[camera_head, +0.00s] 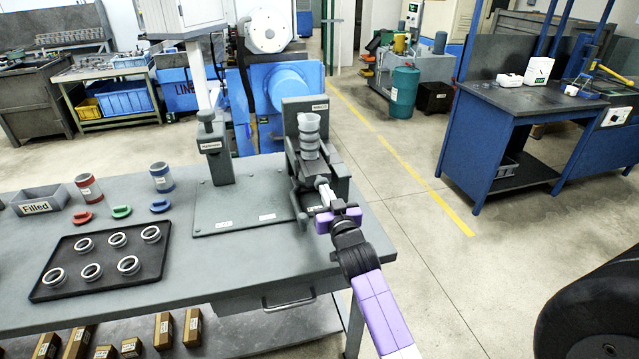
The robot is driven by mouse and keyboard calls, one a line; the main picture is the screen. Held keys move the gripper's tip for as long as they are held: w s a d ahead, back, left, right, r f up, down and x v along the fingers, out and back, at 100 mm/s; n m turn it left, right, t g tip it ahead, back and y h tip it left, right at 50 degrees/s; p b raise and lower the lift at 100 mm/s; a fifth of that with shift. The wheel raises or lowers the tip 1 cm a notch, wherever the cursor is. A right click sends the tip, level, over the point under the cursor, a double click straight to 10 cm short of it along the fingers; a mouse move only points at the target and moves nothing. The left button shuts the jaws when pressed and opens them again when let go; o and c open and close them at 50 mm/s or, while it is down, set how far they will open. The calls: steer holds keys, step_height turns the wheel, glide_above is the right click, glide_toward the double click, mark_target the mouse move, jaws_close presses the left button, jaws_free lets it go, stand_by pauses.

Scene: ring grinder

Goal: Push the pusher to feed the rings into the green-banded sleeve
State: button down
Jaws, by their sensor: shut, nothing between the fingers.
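A pale, ribbed stack of rings or sleeve (309,140) stands upright in the dark fixture (289,165) at the table's right end. No green band shows on it, so I cannot tell whether the green-banded sleeve is there. My gripper (323,190) is shut and empty, its fingertips close against the front of the fixture, below the ribbed stack. The pusher is not clearly told apart there; my gripper and wrist hide part of that area. I cannot tell whether the fingertips touch it.
Several loose rings lie on the black tray (62,291). A red-banded sleeve (88,187), a blue-banded sleeve (162,177), red, green (121,212) and blue caps, and a "Filled" bin (38,200) stand behind it. A grey post (213,150) rises left of the fixture.

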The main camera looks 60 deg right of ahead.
mark_target(320, 177)
steer(key=shift+w+d, duration=0.1)
steer(key=shift+b+x, duration=0.65)
steer(key=shift+x, duration=2.6)
steer(key=shift+a, duration=0.25)
steer(key=v, duration=0.6)
steer(key=shift+s, duration=0.2)
steer(key=shift+a, duration=0.1)
steer(key=shift+v, duration=2.5)
